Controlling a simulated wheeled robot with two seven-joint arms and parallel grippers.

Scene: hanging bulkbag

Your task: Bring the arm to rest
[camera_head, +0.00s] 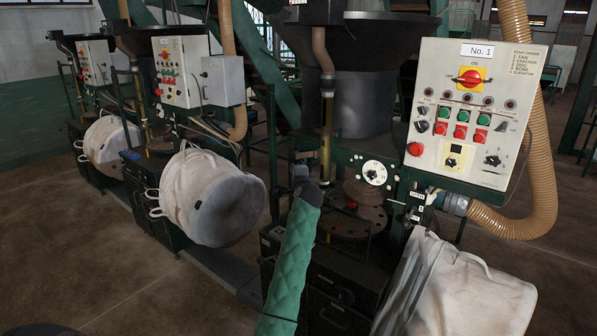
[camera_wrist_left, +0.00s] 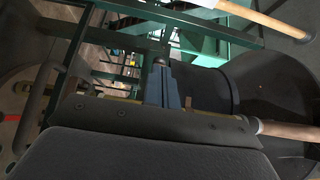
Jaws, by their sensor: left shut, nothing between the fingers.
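My left arm, in a green quilted sleeve, rises from the bottom middle of the head view. Its dark left gripper (camera_head: 300,173) is raised in front of the No. 1 machine, left of its yellow pipe. In the left wrist view the fingers (camera_wrist_left: 161,82) are together with nothing between them. My right gripper is not in view. A white bulk bag (camera_head: 450,292) stands out at the lower right, apart from my left gripper. A second white bag (camera_head: 215,195) hangs on the middle machine, left of the gripper. A third bag (camera_head: 112,147) hangs farther back.
The No. 1 control panel (camera_head: 470,115) stands to the right, with a ribbed tan hose (camera_head: 542,160) beside it. The machine's dark base (camera_head: 330,285) is close to my arm. Bare floor (camera_head: 110,270) is free at the lower left.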

